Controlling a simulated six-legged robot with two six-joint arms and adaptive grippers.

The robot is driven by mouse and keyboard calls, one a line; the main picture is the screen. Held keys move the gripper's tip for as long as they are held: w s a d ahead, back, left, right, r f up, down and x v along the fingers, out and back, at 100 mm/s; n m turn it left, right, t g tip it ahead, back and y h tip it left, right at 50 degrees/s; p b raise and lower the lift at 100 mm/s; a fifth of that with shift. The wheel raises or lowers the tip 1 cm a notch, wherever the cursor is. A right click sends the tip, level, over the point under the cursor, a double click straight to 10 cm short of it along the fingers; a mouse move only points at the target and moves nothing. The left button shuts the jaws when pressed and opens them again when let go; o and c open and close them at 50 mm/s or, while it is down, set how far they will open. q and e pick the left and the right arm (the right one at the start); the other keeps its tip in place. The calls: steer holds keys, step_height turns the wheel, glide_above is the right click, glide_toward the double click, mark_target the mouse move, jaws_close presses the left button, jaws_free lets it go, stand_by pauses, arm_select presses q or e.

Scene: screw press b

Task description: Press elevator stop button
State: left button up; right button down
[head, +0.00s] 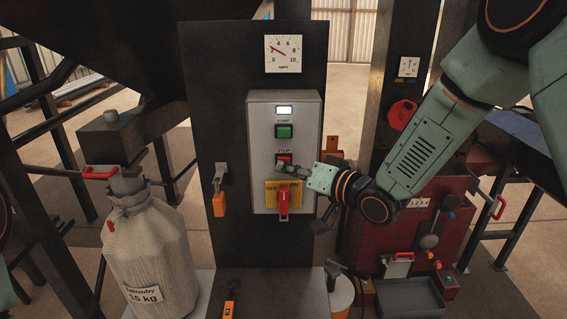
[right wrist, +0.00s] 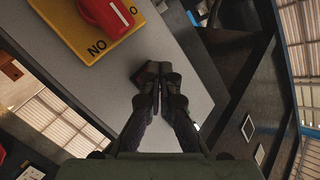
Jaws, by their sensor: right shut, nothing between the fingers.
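The grey control box (head: 303,120) stands upright on a dark panel. Its red STOP button (head: 284,157) sits below the green START button (head: 284,131) and above a yellow OFF/ON plate with a red switch (head: 283,203). My right gripper (head: 281,167) is shut and empty, reaching in from the right. Its fingertips overlap the lower part of the STOP button; I cannot tell whether they touch it. In the right wrist view the shut fingers (right wrist: 152,78) lie over the grey box face, near the red switch (right wrist: 106,12). My left gripper is out of view.
A lit white lamp (head: 284,110) is above START. An ammeter (head: 283,54) hangs higher on the panel. An orange-handled tool (head: 219,203) hangs left of the box. A tied sack (head: 150,255) stands at the left, and a red machine (head: 395,235) at the right.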

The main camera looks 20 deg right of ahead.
steer(key=shift+w+d, duration=0.1)
steer(key=shift+w, duration=0.1)
steer(key=shift+s, duration=0.15)
stand_by(0.5)
steer(key=shift+s+a, duration=0.35)
steer(key=shift+s, duration=0.35)
steer(key=shift+s+a+p, duration=0.15)
steer(key=shift+s+a, duration=0.05)
steer(key=shift+s, duration=0.6)
steer(key=shift+s+a+p, duration=0.2)
steer(key=shift+s+a, duration=0.05)
steer(key=shift+s, duration=0.5)
steer(key=shift+s+a+p, duration=0.15)
steer(key=shift+s+a, duration=0.05)
steer(key=shift+s, duration=0.6)
